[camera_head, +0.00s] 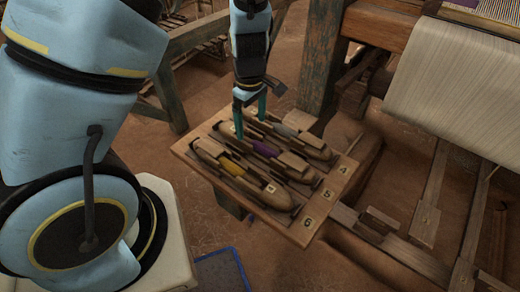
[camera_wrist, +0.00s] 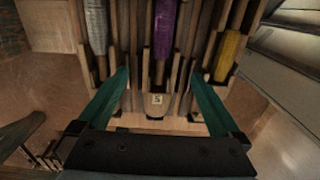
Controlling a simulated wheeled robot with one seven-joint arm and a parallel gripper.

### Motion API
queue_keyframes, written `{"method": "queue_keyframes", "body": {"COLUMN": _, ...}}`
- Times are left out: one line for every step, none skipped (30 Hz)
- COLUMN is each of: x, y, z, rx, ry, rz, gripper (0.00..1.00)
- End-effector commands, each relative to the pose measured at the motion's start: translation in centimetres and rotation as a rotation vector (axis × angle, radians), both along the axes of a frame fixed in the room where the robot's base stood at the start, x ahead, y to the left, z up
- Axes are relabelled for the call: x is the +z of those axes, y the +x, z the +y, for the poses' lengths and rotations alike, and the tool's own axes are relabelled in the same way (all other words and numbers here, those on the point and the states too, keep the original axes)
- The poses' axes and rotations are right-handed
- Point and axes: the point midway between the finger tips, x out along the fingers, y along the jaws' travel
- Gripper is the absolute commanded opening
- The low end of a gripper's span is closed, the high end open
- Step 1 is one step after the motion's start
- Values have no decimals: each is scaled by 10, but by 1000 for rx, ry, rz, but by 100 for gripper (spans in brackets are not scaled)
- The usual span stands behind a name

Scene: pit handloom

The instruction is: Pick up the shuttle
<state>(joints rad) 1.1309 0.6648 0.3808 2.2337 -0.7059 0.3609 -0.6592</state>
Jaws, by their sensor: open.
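Three wooden boat-shaped shuttles lie side by side in a slotted wooden rack (camera_head: 325,205). One carries grey thread (camera_head: 286,130), the middle one purple thread (camera_head: 267,150), and the nearest one yellow thread (camera_head: 231,166). My gripper (camera_head: 250,127) is open and empty at the far-left end of the rack, pointing down. In the wrist view its teal fingers (camera_wrist: 159,74) lie on either side of the purple-thread shuttle (camera_wrist: 164,32), near its end and a label reading 5. The grey one (camera_wrist: 96,25) and yellow one (camera_wrist: 228,55) lie outside the fingers. I cannot tell whether the fingers touch anything.
Labels 4, 5 and 6 mark the rack's right edge. A worn wooden loom post (camera_head: 325,55) stands close behind the rack. The loom's cloth roll (camera_head: 455,85) is at the upper right, above a pit with wooden treadles (camera_head: 428,205). A blue-edged item (camera_head: 222,270) lies below.

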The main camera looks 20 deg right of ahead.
Motion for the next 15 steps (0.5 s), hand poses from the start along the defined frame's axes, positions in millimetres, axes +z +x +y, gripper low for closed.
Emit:
{"method": "queue_keyframes", "body": {"x": -3, "y": 0, "z": 0, "rx": 1, "ry": 0, "rz": 0, "gripper": 100}}
{"method": "queue_keyframes", "body": {"x": -4, "y": 0, "z": 0, "rx": 1, "ry": 0, "rz": 0, "gripper": 100}}
{"method": "queue_keyframes", "body": {"x": -8, "y": 0, "z": 1, "rx": 3, "ry": 0, "rz": 0, "gripper": 100}}
{"method": "queue_keyframes", "body": {"x": -11, "y": -1, "z": 1, "rx": 3, "ry": 1, "rz": 0, "gripper": 100}}
{"method": "queue_keyframes", "body": {"x": -16, "y": -1, "z": 1, "rx": 2, "ry": 2, "rz": 2, "gripper": 100}}
{"method": "queue_keyframes", "body": {"x": -22, "y": -1, "z": 1, "rx": 3, "ry": 2, "rz": 2, "gripper": 100}}
{"method": "queue_keyframes", "body": {"x": -27, "y": -2, "z": 1, "rx": 3, "ry": 2, "rz": 2, "gripper": 100}}
{"method": "queue_keyframes", "body": {"x": -32, "y": -2, "z": 1, "rx": 3, "ry": 3, "rz": 3, "gripper": 100}}
{"method": "queue_keyframes", "body": {"x": -38, "y": -2, "z": 1, "rx": 3, "ry": 1, "rz": 2, "gripper": 100}}
{"method": "queue_keyframes", "body": {"x": -42, "y": -2, "z": 1, "rx": 3, "ry": 2, "rz": 2, "gripper": 100}}
{"method": "queue_keyframes", "body": {"x": -45, "y": -2, "z": 1, "rx": 2, "ry": 1, "rz": 2, "gripper": 100}}
{"method": "queue_keyframes", "body": {"x": -49, "y": -2, "z": 1, "rx": 2, "ry": 0, "rz": 1, "gripper": 100}}
{"method": "queue_keyframes", "body": {"x": -51, "y": -2, "z": 1, "rx": 2, "ry": 0, "rz": 1, "gripper": 100}}
{"method": "queue_keyframes", "body": {"x": -52, "y": -2, "z": 1, "rx": 2, "ry": 0, "rz": 1, "gripper": 100}}
{"method": "queue_keyframes", "body": {"x": -53, "y": -2, "z": 1, "rx": 1, "ry": 0, "rz": 1, "gripper": 100}}
